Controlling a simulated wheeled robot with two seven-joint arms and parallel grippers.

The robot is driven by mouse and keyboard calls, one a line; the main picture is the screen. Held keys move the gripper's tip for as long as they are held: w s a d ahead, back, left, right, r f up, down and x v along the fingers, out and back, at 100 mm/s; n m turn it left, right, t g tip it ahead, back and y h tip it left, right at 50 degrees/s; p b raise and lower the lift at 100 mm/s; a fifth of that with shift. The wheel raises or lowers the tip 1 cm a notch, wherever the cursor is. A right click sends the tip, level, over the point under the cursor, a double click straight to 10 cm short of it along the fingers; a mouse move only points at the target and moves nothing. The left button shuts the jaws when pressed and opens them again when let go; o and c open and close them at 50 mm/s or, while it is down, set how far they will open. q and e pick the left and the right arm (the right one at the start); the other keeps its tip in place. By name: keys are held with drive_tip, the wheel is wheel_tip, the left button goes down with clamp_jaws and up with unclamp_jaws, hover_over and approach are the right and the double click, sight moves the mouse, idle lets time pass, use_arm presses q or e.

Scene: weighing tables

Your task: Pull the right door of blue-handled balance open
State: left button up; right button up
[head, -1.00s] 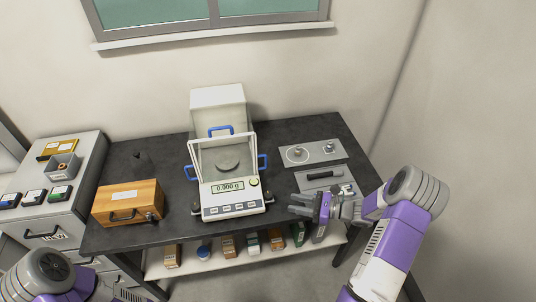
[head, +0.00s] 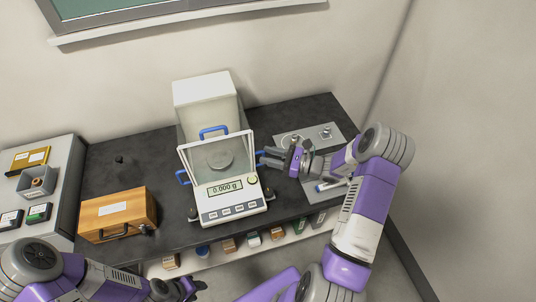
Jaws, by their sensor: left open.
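The blue-handled balance (head: 232,200) stands on the dark table, its display reading 0.000 g. It has a clear draft shield with blue handles at the left side (head: 182,178), the top (head: 213,131) and the right side (head: 262,154). The right door looks closed, though the clear panel is hard to make out. My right gripper (head: 264,158) is at the right handle, its fingers partly covering it; whether they grip it cannot be seen. My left gripper (head: 198,288) is open and empty at the bottom edge, in front of the table and away from the balance.
A wooden case (head: 118,212) sits left of the balance. A grey plate (head: 310,138) with small weights lies at the right, behind my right arm. A cabinet (head: 62,180) with small boxes stands at the far left. Several small boxes line the lower shelf (head: 215,255).

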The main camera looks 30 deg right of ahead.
drive_tip(key=shift+w+a, duration=0.2)
drive_tip(key=shift+a, duration=0.05)
clamp_jaws()
drive_tip(key=shift+w, duration=0.1)
